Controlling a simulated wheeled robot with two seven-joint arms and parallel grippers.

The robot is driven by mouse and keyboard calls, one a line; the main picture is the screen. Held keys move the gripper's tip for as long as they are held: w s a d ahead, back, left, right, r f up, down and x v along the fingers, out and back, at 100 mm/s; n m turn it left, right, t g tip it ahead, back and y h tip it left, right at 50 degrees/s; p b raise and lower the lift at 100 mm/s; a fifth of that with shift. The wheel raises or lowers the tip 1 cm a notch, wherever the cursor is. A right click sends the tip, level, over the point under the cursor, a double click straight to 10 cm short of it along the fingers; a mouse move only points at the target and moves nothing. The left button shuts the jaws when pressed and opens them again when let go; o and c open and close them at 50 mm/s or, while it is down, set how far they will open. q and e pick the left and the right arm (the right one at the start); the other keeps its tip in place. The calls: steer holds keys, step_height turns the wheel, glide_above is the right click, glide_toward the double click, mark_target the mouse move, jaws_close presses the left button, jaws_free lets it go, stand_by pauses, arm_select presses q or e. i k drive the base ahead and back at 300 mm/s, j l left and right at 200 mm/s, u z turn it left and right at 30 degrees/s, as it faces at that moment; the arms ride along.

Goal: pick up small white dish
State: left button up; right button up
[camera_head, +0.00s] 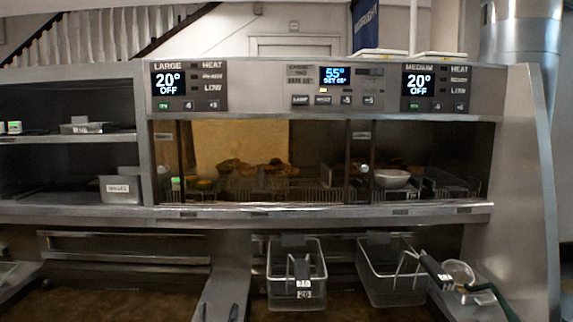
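A small white dish (391,178), shaped like a shallow bowl, sits behind the glass front in the right section of the heated cabinet (330,209). It stands upright near wire racks, and I cannot tell what, if anything, is inside it. Neither of my grippers shows in the head view.
Two wire fry baskets (297,262) (392,285) stand at the fryer below the cabinet. A strainer (458,272) and a green handle (492,292) lie at the lower right. Fried food (245,168) is in the middle section. Shelves (68,138) are at left.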

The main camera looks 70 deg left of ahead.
mark_target(386, 178)
steer(key=u, duration=2.25)
